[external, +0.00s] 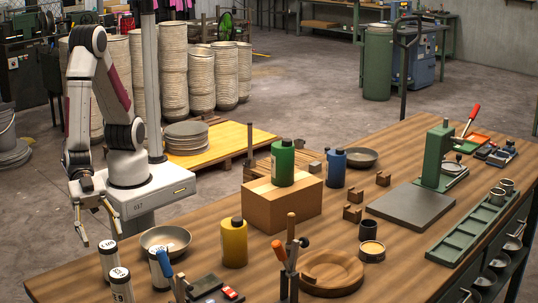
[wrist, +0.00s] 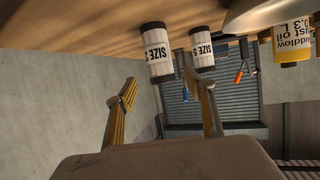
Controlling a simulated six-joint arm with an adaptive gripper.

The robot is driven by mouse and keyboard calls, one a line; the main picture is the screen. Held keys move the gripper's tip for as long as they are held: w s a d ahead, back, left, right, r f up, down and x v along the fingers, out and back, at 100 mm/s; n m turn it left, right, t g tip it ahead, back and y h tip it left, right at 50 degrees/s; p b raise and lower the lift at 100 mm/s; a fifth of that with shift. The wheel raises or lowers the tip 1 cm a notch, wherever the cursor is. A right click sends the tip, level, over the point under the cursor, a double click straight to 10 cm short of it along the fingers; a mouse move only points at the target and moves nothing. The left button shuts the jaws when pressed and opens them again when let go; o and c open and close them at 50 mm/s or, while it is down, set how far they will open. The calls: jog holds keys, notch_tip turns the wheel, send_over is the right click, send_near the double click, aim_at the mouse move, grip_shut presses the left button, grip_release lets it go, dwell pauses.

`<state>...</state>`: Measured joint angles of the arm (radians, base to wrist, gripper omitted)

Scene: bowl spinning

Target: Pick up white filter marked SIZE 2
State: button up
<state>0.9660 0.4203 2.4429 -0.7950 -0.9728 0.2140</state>
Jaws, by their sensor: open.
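Two white cylindrical filters with black ends stand upright at the table's near left corner in the external view, a rear one (external: 108,260) and a front one (external: 121,288). In the wrist view, which looks upside down, one filter (wrist: 158,54) is nearer and the other (wrist: 202,47) stands to its right. Both labels read SIZE; the numbers are hard to make out. My gripper (external: 101,236) is open and empty, its fingers spread beside the table's left end, close to the rear filter and apart from it. The nearer filter appears between and beyond the fingers in the wrist view.
A metal bowl (external: 166,239) and a yellow oil bottle (external: 234,244) stand right of the filters. A cardboard box (external: 282,202) carries a green bottle (external: 283,164).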

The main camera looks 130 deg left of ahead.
aim_at(109, 254)
jog(key=shift+x, duration=1)
jog(key=shift+x, duration=2.6)
jog(key=shift+a, duration=0.15)
jog(key=c, duration=1.3)
